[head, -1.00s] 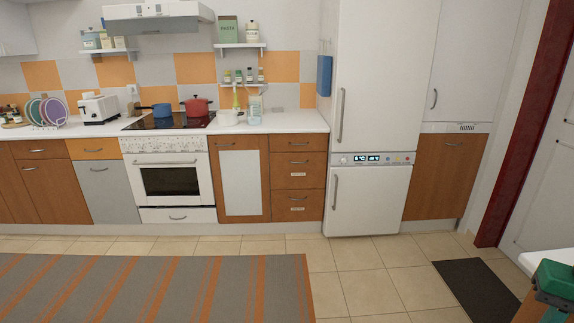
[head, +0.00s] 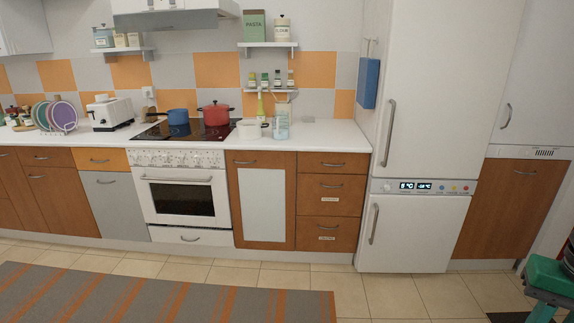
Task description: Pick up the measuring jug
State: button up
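A clear, pale bluish container that looks like the measuring jug (head: 281,128) stands upright on the white counter, right of the stove and above the brown cabinets. It is small in the head view, so its handle and markings cannot be made out. A white bowl (head: 249,131) stands just left of it. My gripper's fingers are not visible, and nothing of mine is near the jug.
A yellow-green bottle (head: 261,107) stands behind the jug. A red pot (head: 215,113) and a blue pot (head: 178,116) sit on the stove (head: 180,131). A tall white fridge (head: 415,230) rises to the right. The counter (head: 335,136) right of the jug is clear. A striped rug (head: 150,300) covers the near floor.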

aim_at(281, 128)
jog(key=u, duration=0.1)
jog(key=i, duration=1.15)
jog(key=u, duration=0.3)
jog(key=i, duration=1.75)
jog(key=u, duration=0.1)
